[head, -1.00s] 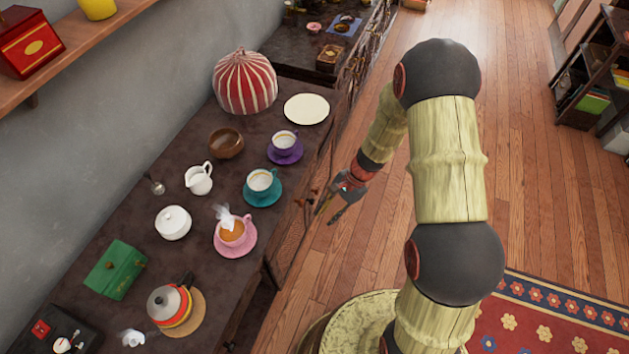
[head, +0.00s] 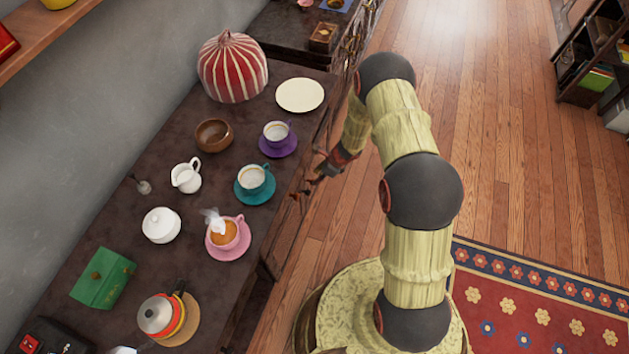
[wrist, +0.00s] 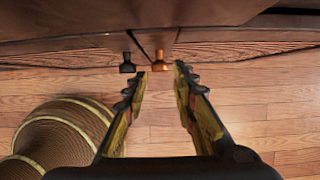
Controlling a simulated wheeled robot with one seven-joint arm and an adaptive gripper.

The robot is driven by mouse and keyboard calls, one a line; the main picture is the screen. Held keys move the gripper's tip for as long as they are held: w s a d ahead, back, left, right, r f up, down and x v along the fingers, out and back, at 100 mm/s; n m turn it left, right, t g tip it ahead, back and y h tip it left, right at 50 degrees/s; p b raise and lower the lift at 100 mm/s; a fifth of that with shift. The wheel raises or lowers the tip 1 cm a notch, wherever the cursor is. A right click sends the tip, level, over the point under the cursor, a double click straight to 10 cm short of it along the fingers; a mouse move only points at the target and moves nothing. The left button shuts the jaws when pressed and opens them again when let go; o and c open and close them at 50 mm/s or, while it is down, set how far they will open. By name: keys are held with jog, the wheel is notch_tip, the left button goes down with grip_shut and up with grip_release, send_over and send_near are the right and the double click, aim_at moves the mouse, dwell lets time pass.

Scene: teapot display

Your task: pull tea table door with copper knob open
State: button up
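The copper knob (wrist: 161,61) juts from the front of the tea table (head: 130,222), near the middle of the wrist view. A dark knob (wrist: 127,63) sits just left of it. My gripper (wrist: 160,74) is open, with one finger on each side of the line to the copper knob. The knob appears just ahead of the fingertips, between them; I cannot tell if either finger touches it. In the head view my gripper is by the table's front side, its fingers small and partly hidden. The door front is seen steeply from above, and I see no clear opening.
The tabletop holds a pink cup with steam (head: 225,235), a teal cup (head: 252,178), a purple cup (head: 277,133), a teapot (head: 158,315) and a striped dome (head: 232,68). Wooden floor (head: 490,150) beside the table is clear. A patterned rug (head: 540,300) lies at lower right.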

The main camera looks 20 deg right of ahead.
jog(key=shift+b+x, duration=0.55)
jog(key=shift+x, duration=1.65)
grip_shut()
